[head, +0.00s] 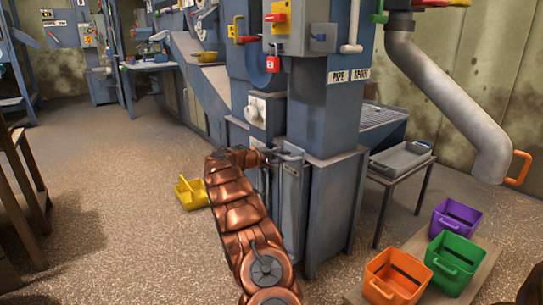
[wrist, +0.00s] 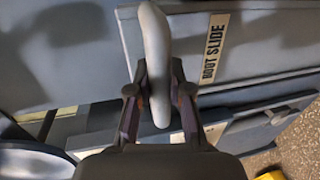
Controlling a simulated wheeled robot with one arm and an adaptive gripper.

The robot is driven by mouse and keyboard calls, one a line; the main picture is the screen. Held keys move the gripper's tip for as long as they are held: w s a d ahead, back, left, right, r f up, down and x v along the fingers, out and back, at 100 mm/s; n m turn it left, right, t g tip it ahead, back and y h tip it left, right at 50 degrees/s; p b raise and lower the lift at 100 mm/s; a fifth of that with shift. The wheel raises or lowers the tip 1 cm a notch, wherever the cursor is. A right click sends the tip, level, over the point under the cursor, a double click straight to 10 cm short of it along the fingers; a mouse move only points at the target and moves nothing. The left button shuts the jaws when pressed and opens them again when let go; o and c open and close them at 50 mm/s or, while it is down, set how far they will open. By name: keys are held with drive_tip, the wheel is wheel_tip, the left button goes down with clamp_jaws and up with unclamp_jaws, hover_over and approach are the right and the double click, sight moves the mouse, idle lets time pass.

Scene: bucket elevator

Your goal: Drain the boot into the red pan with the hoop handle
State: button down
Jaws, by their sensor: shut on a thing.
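My gripper (wrist: 158,92) is shut on a pale grey rounded handle (wrist: 155,35) beside a panel (wrist: 235,25) labelled "BOOT SLIDE". In the head view my gripper (head: 272,156) is at the lower front of the blue-grey elevator casing (head: 325,210), mostly hidden by my arm. A yellow container (head: 191,192) with an upright part sits on the floor just left of my arm. A yellow edge (wrist: 272,175) shows at the lower right of the wrist view. I see no red pan in either view.
Orange (head: 396,277), green (head: 453,262) and purple (head: 455,218) bins stand on a low board at the lower right. A grey tray (head: 400,160) sits on a stand right of the casing. A wooden frame (head: 20,190) is at far left. The floor between is clear.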

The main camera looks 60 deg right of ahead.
drive_tip(key=shift+f, duration=0.3)
drive_tip(key=c, duration=1.1)
unclamp_jaws()
drive_tip(key=shift+o, duration=0.2)
drive_tip(key=shift+r, duration=0.1)
drive_tip(key=v, duration=1.2)
